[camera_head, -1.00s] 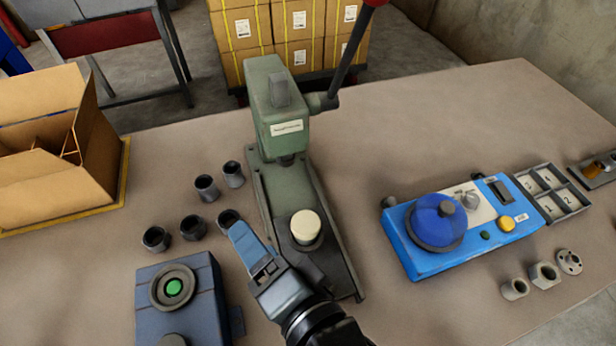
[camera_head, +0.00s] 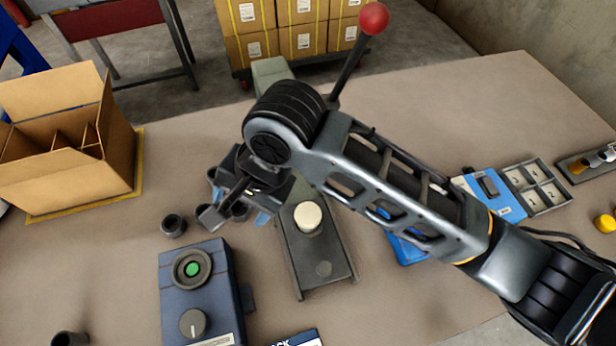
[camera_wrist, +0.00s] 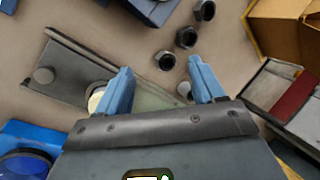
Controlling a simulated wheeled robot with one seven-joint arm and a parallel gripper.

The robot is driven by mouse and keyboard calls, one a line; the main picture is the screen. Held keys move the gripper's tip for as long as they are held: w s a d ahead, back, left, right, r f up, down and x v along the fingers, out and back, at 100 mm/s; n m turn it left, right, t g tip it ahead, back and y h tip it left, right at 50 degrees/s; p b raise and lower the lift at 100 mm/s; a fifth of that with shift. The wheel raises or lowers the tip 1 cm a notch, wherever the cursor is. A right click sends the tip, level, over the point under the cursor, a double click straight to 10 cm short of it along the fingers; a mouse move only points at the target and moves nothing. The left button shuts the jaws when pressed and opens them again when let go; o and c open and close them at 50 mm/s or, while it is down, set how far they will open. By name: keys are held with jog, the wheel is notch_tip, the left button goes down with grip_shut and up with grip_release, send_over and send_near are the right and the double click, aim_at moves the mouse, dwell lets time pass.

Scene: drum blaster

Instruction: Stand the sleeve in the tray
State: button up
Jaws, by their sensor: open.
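Several dark hollow cylinders stand on the table; I cannot tell whether one of them is the sleeve. One cylinder (camera_head: 173,226) stands left of my gripper (camera_head: 240,207). More are partly hidden behind the gripper. In the wrist view, a near cylinder (camera_wrist: 165,60) and others beyond it lie ahead of the fingers. A grey compartment tray (camera_head: 567,196) lies at the right.
My arm covers the press column and much of the blue unit (camera_head: 508,203). The press base (camera_head: 322,268) has a cream round piece (camera_head: 308,217). A control box (camera_head: 205,300) with a green button stands front left. An open carton (camera_head: 115,150) stands at the left.

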jog(key=w+d+h, duration=0.1)
jog(key=d, duration=0.2)
jog(key=w+d+m+h, duration=0.1)
jog(key=d+h, duration=0.1)
jog(key=d, duration=0.2)
jog(key=w+d+h+p, duration=0.1)
jog(key=d, duration=0.2)
jog(key=shift+d+f+g+h, duration=0.3)
jog(key=shift+f+h, duration=0.05)
jog(key=shift+h, duration=0.05)
notch_tip(320, 180, down, 8)
jog(key=b, duration=0.6)
jog(key=shift+b, duration=0.4)
jog(key=shift+r, duration=0.1)
jog(key=c, duration=0.8)
notch_tip(320, 180, up, 5)
jog(key=p, duration=0.6)
jog(key=shift+r, duration=0.2)
jog(key=shift+c, duration=0.2)
jog(key=shift+r+p, duration=0.45)
jog(key=shift+r, duration=0.65)
notch_tip(320, 180, up, 7)
send_over(308, 213)
jog(key=shift+r, duration=0.2)
